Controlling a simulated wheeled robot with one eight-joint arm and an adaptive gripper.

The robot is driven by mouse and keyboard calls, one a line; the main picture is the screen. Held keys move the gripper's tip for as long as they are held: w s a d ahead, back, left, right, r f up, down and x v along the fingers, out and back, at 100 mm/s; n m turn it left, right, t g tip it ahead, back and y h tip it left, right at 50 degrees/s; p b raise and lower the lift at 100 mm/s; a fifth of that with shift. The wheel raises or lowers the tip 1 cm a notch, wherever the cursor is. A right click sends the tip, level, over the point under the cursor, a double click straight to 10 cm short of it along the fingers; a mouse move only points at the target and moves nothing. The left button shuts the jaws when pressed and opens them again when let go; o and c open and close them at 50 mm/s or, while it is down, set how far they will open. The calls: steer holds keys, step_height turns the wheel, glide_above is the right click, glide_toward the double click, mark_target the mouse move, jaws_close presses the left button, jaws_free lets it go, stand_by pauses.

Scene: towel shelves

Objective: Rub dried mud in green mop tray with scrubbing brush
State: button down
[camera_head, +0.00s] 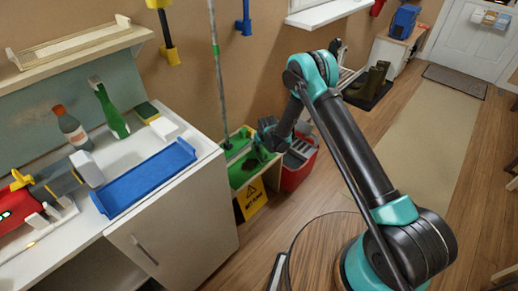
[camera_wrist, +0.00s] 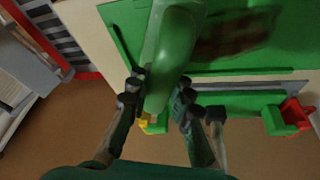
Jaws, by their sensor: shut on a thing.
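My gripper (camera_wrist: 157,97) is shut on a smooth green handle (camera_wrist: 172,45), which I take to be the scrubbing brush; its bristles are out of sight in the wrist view. The green mop tray (camera_wrist: 228,76) lies beyond the handle, with a dark brown mud patch (camera_wrist: 237,36) on its floor to the right of the handle. In the head view my gripper (camera_head: 263,150) is low over the green tray (camera_head: 238,176), which sits in a wooden stand beside the white cabinet. My gripper and arm partly hide the tray there. I cannot tell whether the brush touches the mud.
A red crate (camera_head: 293,178) stands right of the tray, and a yellow wet-floor sign (camera_head: 252,198) is at its front. A mop pole (camera_head: 217,75) rises behind. The white cabinet (camera_head: 180,225) with a blue tray (camera_head: 150,178) is on the left. Wooden floor is open at right.

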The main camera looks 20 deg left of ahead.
steer(key=shift+r, duration=2.95)
steer(key=shift+r, duration=0.1)
steer(key=shift+r, duration=1.4)
